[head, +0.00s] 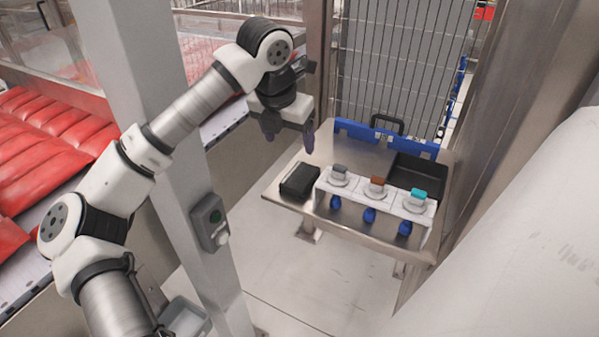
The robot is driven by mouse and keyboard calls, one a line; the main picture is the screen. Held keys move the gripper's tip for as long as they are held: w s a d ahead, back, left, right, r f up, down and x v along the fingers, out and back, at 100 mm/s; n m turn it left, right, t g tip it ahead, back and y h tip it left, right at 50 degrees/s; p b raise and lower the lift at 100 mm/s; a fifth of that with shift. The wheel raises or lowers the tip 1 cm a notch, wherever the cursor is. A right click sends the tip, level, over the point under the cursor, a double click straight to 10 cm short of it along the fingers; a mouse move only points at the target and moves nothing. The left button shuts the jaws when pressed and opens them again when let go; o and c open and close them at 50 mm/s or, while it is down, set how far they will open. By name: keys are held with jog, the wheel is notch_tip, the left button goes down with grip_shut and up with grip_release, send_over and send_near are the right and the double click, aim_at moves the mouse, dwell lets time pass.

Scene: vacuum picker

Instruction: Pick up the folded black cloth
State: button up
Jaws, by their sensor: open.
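The folded black cloth (300,181) lies on the left part of the steel table (369,229), beside a white holder. It looks like a flat, dark, layered bundle. My gripper (290,139) hangs above and slightly left of the cloth, near the table's back left corner. Its two dark fingers point down and are apart, with nothing seen between them. The gripper and the cloth are clearly apart.
A white holder (372,203) with several knobbed pieces stands right of the cloth, blue bulbs (369,215) below it. A black tray (416,176) and a blue rack (385,138) are behind. A grey post (163,120) stands left of the table.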

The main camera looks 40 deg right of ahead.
jog(key=p, duration=0.2)
send_over(299, 175)
jog(key=a, duration=0.2)
jog(key=f, duration=0.7)
jog(key=shift+s+d+f, duration=0.1)
jog(key=shift+s+f, duration=0.05)
jog(key=shift+s, duration=0.2)
jog(key=shift+p+x, duration=0.95)
jog(key=shift+x, duration=1.75)
jog(key=shift+c, duration=0.2)
jog(key=c, duration=0.7)
